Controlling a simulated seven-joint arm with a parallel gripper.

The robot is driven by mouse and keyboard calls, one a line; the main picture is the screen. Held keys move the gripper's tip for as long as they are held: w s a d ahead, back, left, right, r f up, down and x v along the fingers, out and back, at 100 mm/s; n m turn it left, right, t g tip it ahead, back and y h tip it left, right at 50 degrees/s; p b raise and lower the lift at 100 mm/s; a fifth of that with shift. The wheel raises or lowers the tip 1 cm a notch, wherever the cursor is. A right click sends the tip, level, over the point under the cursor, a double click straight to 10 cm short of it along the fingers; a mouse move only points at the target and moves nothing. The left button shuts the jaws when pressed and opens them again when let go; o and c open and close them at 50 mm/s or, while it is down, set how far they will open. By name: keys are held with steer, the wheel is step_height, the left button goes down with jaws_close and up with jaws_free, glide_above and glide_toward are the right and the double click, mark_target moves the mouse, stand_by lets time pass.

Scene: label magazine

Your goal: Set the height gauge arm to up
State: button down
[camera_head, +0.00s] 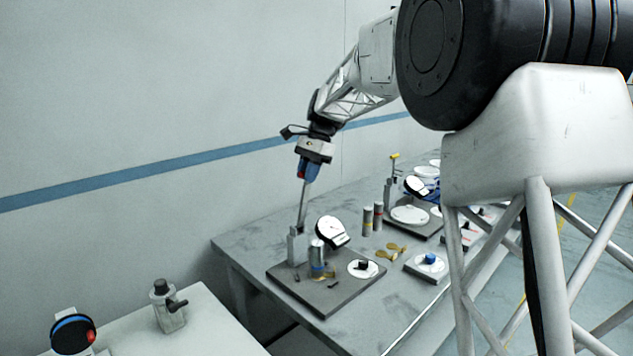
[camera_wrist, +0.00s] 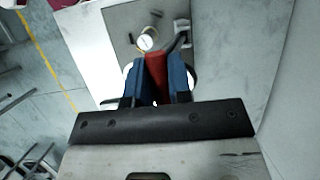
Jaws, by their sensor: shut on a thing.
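The height gauge arm is a thin grey rod (camera_head: 303,205) that rises steeply, slightly tilted, from a grey metal block (camera_head: 297,245) on a dark base plate (camera_head: 330,297). My gripper (camera_head: 308,172) is at the rod's upper end, pointing down. In the wrist view, my blue fingers (camera_wrist: 160,82) are shut on a red grip (camera_wrist: 156,66), which appears to be the arm's handle. The grey rod (camera_wrist: 178,45) shows beyond the grip. The fingers hide part of the handle. A round white dial (camera_head: 332,231) stands beside the block.
The same plate holds a metal cylinder (camera_head: 317,258) and a white disc with a black knob (camera_head: 363,268). A second station with a yellow-tipped lever (camera_head: 394,157) stands farther back. Two small cylinders (camera_head: 372,217) stand between them. A side table at lower left holds a bottle-like fixture (camera_head: 168,308).

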steer(key=shift+w+a+g+h, duration=0.3)
steer(key=shift+w+a+g, duration=0.1)
steer(key=shift+w+a, duration=0.3)
steer(key=shift+w+a+r, duration=0.1)
steer(key=shift+w+a, duration=0.6)
steer(key=shift+a, duration=0.05)
steer(key=c, duration=1.1)
jaws_free()
steer(key=shift+r, duration=0.1)
steer(key=shift+r, duration=0.1)
steer(key=shift+v, duration=3.8)
steer(key=shift+s, duration=0.1)
